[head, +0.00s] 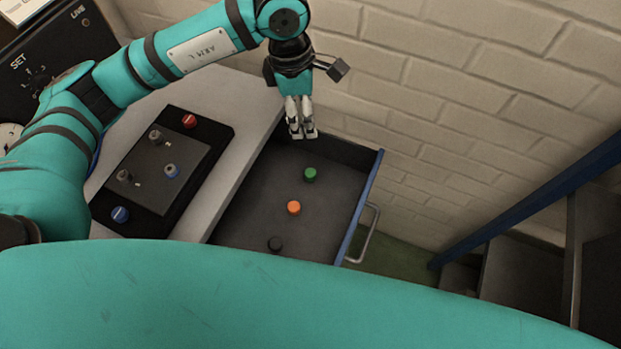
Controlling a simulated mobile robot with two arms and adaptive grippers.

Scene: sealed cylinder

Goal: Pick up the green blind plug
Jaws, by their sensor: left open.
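The green blind plug (310,174) is a small round piece in the open drawer (255,205), near the drawer's far end. My left gripper (303,135) points down above the far end of the drawer, just beyond the green plug in the picture. It is open and nothing shows between its fingers. The gripper looks apart from the plug, but its exact height is hard to tell. My right gripper does not show.
A black panel (180,190) with fittings and red and blue caps sits on the bench at left. A brick wall (450,110) stands close behind the drawer.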

